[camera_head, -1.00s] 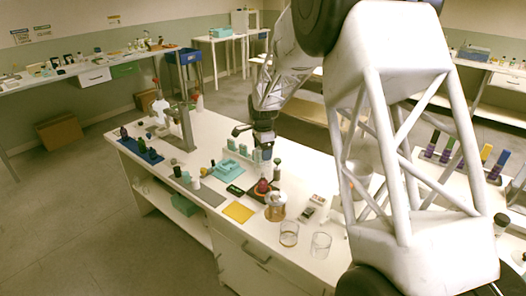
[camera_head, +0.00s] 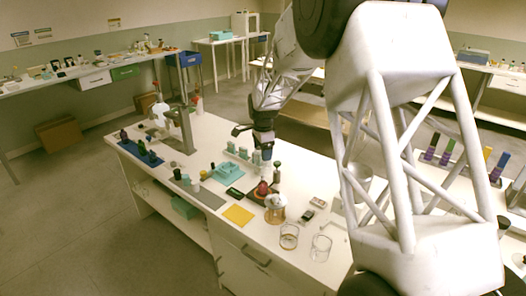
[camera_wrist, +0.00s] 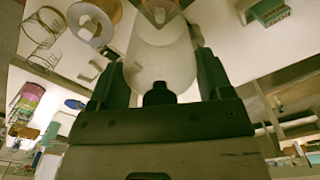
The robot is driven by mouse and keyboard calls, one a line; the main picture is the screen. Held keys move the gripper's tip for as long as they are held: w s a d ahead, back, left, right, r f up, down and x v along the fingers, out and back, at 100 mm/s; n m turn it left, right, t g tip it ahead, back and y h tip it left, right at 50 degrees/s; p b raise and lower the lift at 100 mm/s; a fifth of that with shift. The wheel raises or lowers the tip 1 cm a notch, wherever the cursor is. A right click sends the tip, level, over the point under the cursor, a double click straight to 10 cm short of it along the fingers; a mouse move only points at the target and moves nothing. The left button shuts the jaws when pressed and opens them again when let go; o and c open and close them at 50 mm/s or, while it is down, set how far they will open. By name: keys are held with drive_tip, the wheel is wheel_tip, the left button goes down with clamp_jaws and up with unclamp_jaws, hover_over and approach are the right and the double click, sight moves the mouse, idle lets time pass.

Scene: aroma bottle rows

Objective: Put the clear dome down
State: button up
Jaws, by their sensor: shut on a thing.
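The clear dome (camera_wrist: 162,68) fills the middle of the wrist view as a pale, see-through rounded shape. My gripper (camera_wrist: 160,58) is shut on it, with one dark finger on either side. In the head view my gripper (camera_head: 264,150) hangs above the back part of the white bench (camera_head: 222,139), pointing down. The dome is too faint there to make out, so I cannot tell how far its rim is from the bench. A red item (camera_head: 262,188) on a dark base stands below and in front of the gripper.
An amber glass vessel (camera_head: 275,209) and two clear beakers (camera_head: 289,237) (camera_head: 321,248) stand toward the bench's front right. A yellow mat (camera_head: 238,214), a teal tray (camera_head: 227,172) and a blue mat with bottles (camera_head: 140,153) lie to the left. Small bottles stand close around the gripper.

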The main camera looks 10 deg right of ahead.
drive_tip(key=shift+r, duration=0.15)
drive_tip(key=r+n, duration=0.1)
drive_tip(key=d+r+n, duration=0.1)
drive_tip(key=n, duration=0.1)
drive_tip(key=w+d+r+n, duration=0.1)
drive_tip(key=shift+n, duration=0.4)
drive_tip(key=shift+d+r+n, duration=2.15)
drive_tip(key=shift+r+n, duration=0.05)
drive_tip(key=shift+n, duration=1.7)
drive_tip(key=s+d+f+m, duration=0.3)
drive_tip(key=s+f, duration=0.4)
drive_tip(key=s, duration=0.2)
drive_tip(key=s+d+f+m, duration=0.3)
drive_tip(key=s+d+f, duration=0.1)
drive_tip(key=s+f, duration=0.4)
drive_tip(key=shift+s+d+f, duration=0.25)
drive_tip(key=shift+s+f, duration=0.05)
drive_tip(key=shift+s, duration=0.3)
drive_tip(key=w+d+f, duration=0.1)
drive_tip(key=w, duration=1.5)
drive_tip(key=shift+d+f, duration=0.25)
drive_tip(key=shift+d, duration=0.05)
